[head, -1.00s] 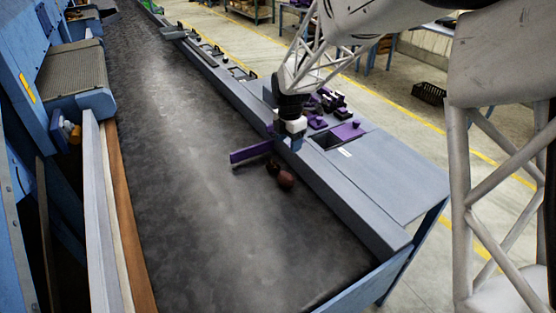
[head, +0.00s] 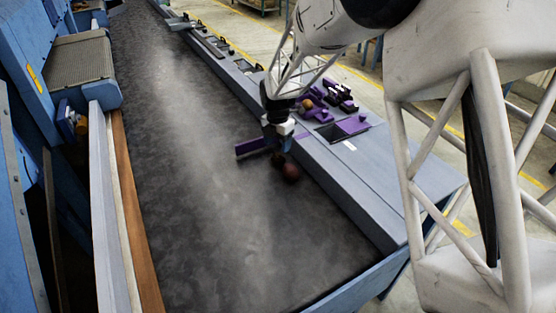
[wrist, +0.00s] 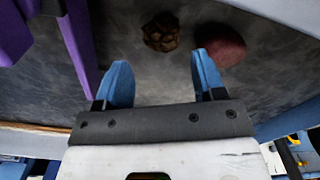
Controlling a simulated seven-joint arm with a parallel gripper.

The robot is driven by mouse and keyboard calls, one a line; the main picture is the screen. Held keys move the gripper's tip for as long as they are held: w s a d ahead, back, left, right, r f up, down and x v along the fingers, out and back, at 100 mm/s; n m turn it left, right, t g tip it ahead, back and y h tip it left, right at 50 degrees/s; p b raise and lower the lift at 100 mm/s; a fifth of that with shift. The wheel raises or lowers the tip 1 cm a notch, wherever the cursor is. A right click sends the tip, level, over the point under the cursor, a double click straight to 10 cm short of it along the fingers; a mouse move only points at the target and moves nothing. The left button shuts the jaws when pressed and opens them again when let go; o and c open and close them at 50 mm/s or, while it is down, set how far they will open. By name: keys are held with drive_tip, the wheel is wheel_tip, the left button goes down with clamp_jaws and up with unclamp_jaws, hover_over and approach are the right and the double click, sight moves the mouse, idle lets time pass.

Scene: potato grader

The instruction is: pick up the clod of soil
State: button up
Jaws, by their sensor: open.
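The clod of soil (wrist: 160,32) is a brown, rough lump on the dark belt in the wrist view, just beyond my fingertips and roughly midway between them. In the head view the clod (head: 277,160) is small and dark, partly hidden by my gripper (head: 282,144). My gripper also shows in the wrist view (wrist: 162,62), with its two blue fingers apart and nothing between them. A smooth reddish potato (wrist: 220,46) lies beside the clod, behind the tip of the right finger; it also shows in the head view (head: 291,173).
A purple bar (head: 254,147) stands on the belt (head: 215,220) left of my gripper. A grey side ledge (head: 350,185) runs along the right, with purple fixtures (head: 318,112) on it. The belt's near part is clear.

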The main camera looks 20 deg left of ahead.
sight(278, 155)
drive_tip(key=shift+f, duration=0.55)
drive_tip(key=shift+f, duration=2.65)
drive_tip(key=c, duration=0.7)
drive_tip(key=shift+r, duration=0.15)
drive_tip(key=shift+r, duration=4.9)
